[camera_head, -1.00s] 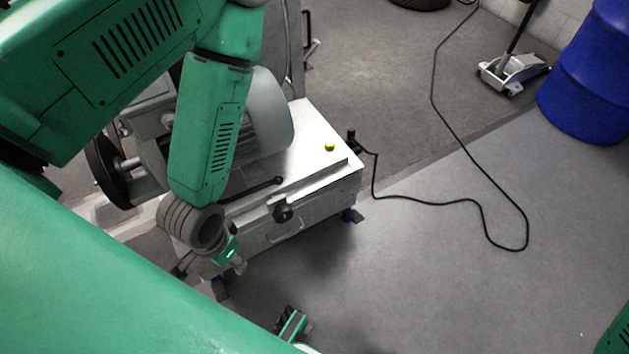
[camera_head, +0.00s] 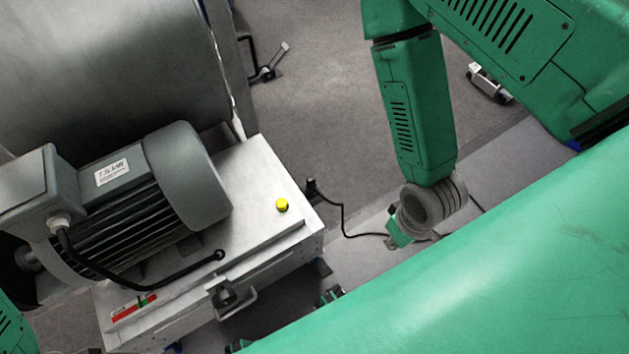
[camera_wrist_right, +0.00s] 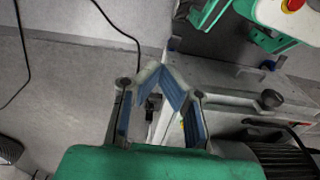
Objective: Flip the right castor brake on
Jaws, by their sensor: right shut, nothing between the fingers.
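The grey metal dynamometer cart (camera_head: 265,170) fills the left of the head view. At its near right corner a small dark part (camera_head: 323,268) shows low by the floor, probably the right castor; its brake position is too small to tell. A blue bit (camera_head: 175,348) shows under the near left end. My right gripper (camera_head: 393,240) hangs right of the cart, apart from it. In the wrist view its blue-padded fingers (camera_wrist_right: 164,74) meet at the tips with nothing between them, above the cart's edge. My left gripper is out of view.
A motor (camera_head: 185,185) and a yellow button (camera_head: 282,205) sit on the cart top. A black cable (camera_head: 345,222) runs from the cart's corner across the floor, passing behind my right gripper.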

